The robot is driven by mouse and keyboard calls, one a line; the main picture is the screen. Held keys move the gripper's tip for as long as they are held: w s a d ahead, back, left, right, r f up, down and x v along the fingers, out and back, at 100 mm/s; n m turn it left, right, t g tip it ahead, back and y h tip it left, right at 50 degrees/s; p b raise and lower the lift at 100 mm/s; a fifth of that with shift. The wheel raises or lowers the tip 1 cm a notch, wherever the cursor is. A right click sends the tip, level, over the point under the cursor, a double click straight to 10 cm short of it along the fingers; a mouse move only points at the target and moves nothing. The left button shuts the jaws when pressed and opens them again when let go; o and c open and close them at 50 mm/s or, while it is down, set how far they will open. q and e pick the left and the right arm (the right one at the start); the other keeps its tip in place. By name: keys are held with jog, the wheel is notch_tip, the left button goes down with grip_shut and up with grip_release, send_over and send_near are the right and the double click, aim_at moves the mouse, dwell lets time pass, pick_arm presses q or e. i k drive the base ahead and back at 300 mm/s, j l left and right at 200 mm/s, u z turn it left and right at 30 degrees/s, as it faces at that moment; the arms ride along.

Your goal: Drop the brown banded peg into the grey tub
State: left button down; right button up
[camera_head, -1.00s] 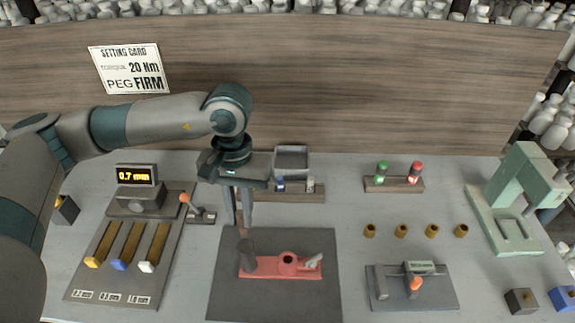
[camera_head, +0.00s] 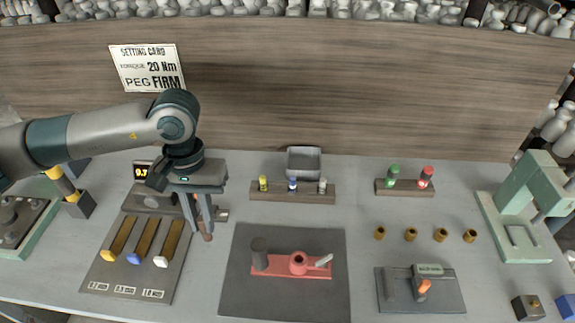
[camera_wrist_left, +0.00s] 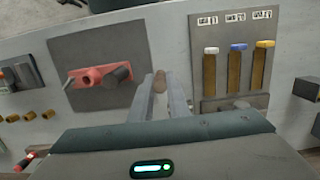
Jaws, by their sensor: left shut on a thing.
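My left gripper (camera_head: 201,222) is shut on a brown peg (camera_head: 206,236), which hangs down from the fingertips above the table, between the dark mat and the slotted board. In the left wrist view the peg (camera_wrist_left: 160,81) shows between the two fingers (camera_wrist_left: 160,102); its bands are too small to make out. The grey tub (camera_head: 304,174) is a small open box at the back of the table, behind the peg rack and to the right of my gripper. Its inside looks empty. My right gripper is not in view.
A rack (camera_head: 312,197) with yellow, blue and white-topped pegs stands in front of the tub. The dark mat (camera_head: 240,300) carries a red fixture (camera_head: 275,268). The slotted board (camera_head: 125,280) lies left. A lever stands close behind the gripper.

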aim_at(297, 168)
jog(key=l+z, duration=0.35)
jog(key=z, duration=0.15)
jog(key=i+l+z, duration=0.15)
jog(key=l+z, duration=0.15)
jog(key=z, duration=0.15)
